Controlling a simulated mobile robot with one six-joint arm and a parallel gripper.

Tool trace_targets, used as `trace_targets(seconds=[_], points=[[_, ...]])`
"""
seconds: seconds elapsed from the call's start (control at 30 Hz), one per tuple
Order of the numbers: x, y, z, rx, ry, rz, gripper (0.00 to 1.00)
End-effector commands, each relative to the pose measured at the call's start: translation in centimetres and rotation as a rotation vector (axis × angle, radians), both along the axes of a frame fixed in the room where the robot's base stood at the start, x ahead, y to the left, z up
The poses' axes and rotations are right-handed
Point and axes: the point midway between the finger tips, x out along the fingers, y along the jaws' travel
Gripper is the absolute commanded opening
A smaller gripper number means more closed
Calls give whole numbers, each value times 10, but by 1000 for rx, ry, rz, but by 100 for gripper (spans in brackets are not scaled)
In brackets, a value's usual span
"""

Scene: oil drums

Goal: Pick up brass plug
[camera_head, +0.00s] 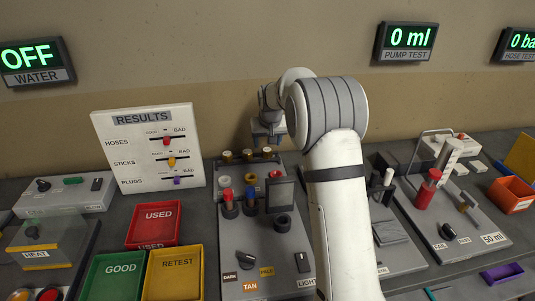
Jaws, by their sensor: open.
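My gripper (268,135) hangs at the back of the grey station with the dark, tan and pale labels (262,262). It points down over a row of small brass-coloured caps (228,156) at that station's rear edge. The gripper is small and dark here, and I see nothing held in it. I cannot tell which piece is the brass plug, or whether a cap is one. My white arm hides part of the bench's middle.
Red (152,225), green (112,278) and yellow (175,275) trays stand at the front left. The results board (150,148) stands behind them. Red, blue and dark pegs (250,197) stand below my gripper. An orange bin (512,195) is at the far right.

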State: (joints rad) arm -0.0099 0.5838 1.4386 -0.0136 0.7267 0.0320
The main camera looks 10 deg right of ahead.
Motion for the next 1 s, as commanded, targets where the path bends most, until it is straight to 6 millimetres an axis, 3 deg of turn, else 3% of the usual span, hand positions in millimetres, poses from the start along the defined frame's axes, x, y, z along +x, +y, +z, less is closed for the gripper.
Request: trace_targets(seconds=[0.3,0.6,1.0], points=[[16,1,-40,-1,1,9,58],[17,2,-43,0,-1,11,57],[17,2,-43,0,0,11,25]])
